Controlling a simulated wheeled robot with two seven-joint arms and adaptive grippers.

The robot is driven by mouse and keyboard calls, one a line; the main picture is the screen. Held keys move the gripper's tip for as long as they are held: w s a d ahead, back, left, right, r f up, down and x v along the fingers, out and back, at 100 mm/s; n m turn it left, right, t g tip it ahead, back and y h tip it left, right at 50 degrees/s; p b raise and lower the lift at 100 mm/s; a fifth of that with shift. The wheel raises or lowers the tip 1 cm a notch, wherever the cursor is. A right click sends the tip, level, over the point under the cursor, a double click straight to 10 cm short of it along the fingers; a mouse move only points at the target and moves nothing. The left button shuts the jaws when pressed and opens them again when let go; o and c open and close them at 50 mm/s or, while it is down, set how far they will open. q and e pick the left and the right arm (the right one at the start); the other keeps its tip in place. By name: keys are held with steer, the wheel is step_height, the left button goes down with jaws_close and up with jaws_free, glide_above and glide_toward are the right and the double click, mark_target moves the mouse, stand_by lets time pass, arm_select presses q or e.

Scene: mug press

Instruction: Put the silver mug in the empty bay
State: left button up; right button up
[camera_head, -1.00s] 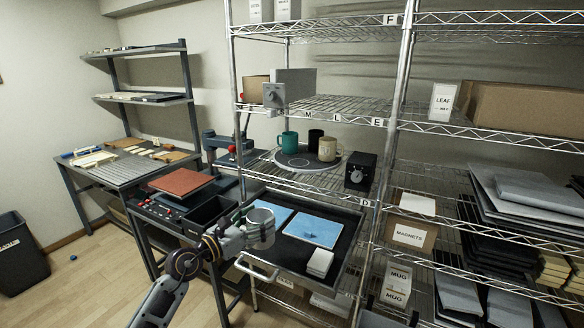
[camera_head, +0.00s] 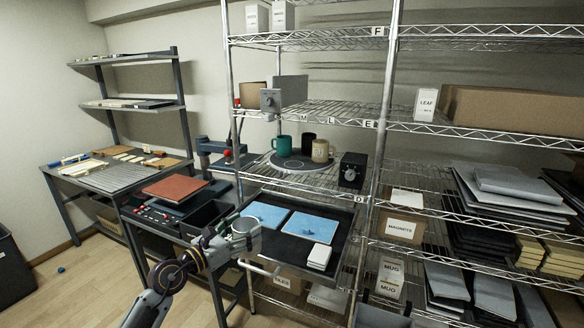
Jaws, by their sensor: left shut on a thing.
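My left gripper (camera_head: 233,241) is shut on a silver mug (camera_head: 245,227). It holds the mug at the left front edge of the black pull-out tray, in front of the left blue mat; the fingers partly hide the mug. A round grey turntable (camera_head: 292,169) stands on the wire shelf above and behind. It carries a teal mug (camera_head: 282,146), a black mug (camera_head: 308,143) and a cream mug (camera_head: 320,150). The front part of the turntable is bare. My right gripper is not in view.
The black tray (camera_head: 336,230) holds blue mats (camera_head: 308,226) and a white block (camera_head: 318,257). A dark box with a dial (camera_head: 352,170) stands right of the turntable. A grey box (camera_head: 290,92) sits on the shelf above. A press (camera_head: 215,150) stands to the left.

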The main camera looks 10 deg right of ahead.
arm_select(q)
steer(key=shift+s+a+f, duration=0.1)
steer(key=shift+s+a, duration=0.2)
steer(key=shift+a, duration=0.1)
steer(key=shift+s+a+f+n+t+y, duration=0.15)
steer(key=shift+a+f+n+t+y, duration=0.15)
steer(key=shift+f, duration=0.2)
steer(key=shift+s+a+f, duration=0.3)
steer(key=shift+s+a, duration=0.05)
steer(key=shift+a, duration=0.05)
steer(key=s+a+f+n+t+y, duration=0.3)
steer(key=s+a+f+y, duration=0.3)
steer(key=a+f, duration=0.4)
steer(key=s+a+f+n+t+y, duration=0.3)
steer(key=s+a+f+n+y, duration=0.3)
steer(key=s+a+f+y, duration=0.1)
step_height(320, 180, down, 4)
steer(key=s+a, duration=0.1)
steer(key=a, duration=0.1)
steer(key=shift+a+r+n, duration=0.15)
steer(key=shift+a+n, duration=0.15)
steer(key=shift+a, duration=0.1)
